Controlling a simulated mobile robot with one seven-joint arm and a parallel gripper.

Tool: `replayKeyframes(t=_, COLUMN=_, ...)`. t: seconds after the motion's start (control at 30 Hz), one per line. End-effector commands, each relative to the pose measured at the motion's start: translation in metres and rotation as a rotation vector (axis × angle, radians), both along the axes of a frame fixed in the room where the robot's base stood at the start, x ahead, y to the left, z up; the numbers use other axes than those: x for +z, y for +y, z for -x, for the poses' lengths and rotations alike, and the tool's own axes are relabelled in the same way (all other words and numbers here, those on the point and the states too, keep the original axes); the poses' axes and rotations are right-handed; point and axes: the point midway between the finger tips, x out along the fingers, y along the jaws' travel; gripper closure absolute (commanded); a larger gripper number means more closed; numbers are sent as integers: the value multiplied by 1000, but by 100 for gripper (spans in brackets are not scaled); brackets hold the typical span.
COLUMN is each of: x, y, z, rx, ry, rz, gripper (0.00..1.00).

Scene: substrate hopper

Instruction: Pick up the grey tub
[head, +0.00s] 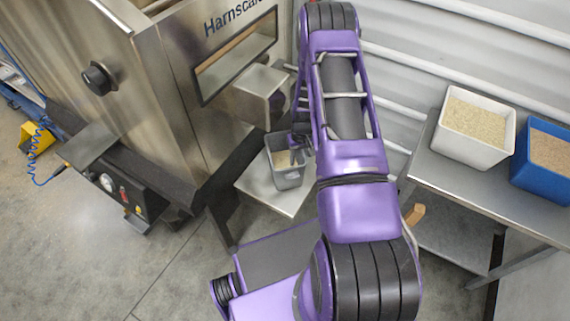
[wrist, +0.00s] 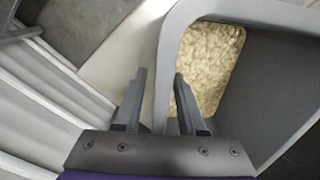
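The grey tub (head: 289,177) stands upright on a small low shelf below the machine's spout in the head view. It holds pale, flaky substrate (wrist: 212,60), seen in the wrist view. My gripper (wrist: 160,78) is open, pointing down at the tub's rim. The tub's wall (wrist: 163,85) runs between my fingers, the right finger on the inner side and the left finger on the outer side. A small gap shows beside the wall, so the fingers do not appear closed on it. In the head view my arm partly hides the tub's right side.
The steel hopper machine (head: 150,75) stands at left, its box-shaped spout (head: 262,88) just above the tub. The shelf (head: 262,187) is narrow. At right, a steel table (head: 450,178) bears a white tub (head: 462,147) and a blue tub (head: 530,175), both filled.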

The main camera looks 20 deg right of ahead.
Motion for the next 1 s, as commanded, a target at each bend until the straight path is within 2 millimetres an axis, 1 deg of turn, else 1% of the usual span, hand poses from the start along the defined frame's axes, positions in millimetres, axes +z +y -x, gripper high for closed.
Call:
replayKeyframes(t=0.23, x=-2, y=0, z=0, rx=0, ry=0, rz=0, gripper=60)
replayKeyframes(t=0.37, x=-2, y=0, z=0, rx=0, ry=0, rz=0, gripper=83)
replayKeyframes(t=0.4, x=-2, y=0, z=0, rx=0, ry=0, rz=0, gripper=91)
replayKeyframes(t=0.47, x=-2, y=0, z=0, rx=0, ry=0, rz=0, gripper=100)
replayKeyframes(t=1.0, x=-1, y=0, z=0, rx=0, ry=1, rz=0, gripper=100)
